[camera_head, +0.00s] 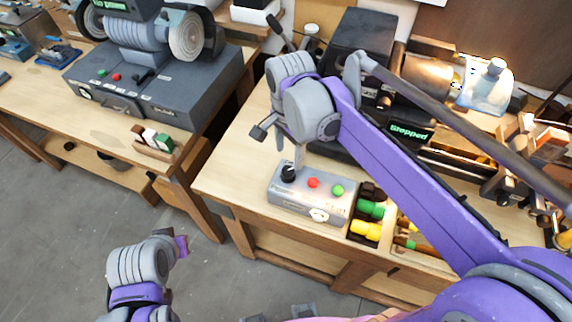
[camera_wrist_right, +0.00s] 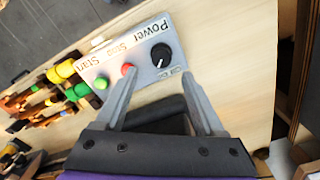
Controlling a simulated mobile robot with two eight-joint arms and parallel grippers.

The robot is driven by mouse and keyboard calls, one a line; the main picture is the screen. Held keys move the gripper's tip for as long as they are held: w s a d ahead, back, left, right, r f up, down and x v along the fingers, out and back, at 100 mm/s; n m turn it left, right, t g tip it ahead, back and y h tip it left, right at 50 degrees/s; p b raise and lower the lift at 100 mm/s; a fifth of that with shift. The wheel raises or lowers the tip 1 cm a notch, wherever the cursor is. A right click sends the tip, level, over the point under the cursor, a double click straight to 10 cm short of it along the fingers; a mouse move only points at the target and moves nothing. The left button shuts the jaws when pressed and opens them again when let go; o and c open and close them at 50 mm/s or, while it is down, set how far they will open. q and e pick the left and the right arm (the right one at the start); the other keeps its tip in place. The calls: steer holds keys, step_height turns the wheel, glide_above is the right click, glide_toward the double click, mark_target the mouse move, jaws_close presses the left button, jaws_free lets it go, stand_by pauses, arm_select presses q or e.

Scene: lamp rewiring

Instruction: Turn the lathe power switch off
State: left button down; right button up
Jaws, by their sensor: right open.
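The grey control box (camera_head: 310,203) sits near the front edge of the lathe bench. It has a black power knob (camera_head: 288,172), a red button (camera_head: 313,183) and a green button (camera_head: 337,190). The right wrist view shows the knob (camera_wrist_right: 162,55) under the word Power, with a white pointer line; the small marks beside it are too small to read. My right gripper (camera_wrist_right: 161,73) is open, its fingertips on either side of the knob in that view. In the head view the gripper (camera_head: 298,160) is just above the knob; contact cannot be told. My left gripper (camera_head: 180,246) is low at the left, its fingers unclear.
The lathe display (camera_head: 410,132) reads Stopped. Green and yellow handled tools (camera_head: 367,230) lie in a holder right of the box. A grinder (camera_head: 150,80) stands on another bench at left. Bare bench top (camera_head: 232,172) lies left of the box.

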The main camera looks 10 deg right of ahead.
mark_target(288, 170)
step_height(288, 170, down, 7)
steer(key=shift+w+r, duration=0.1)
stand_by(0.3)
jaws_close()
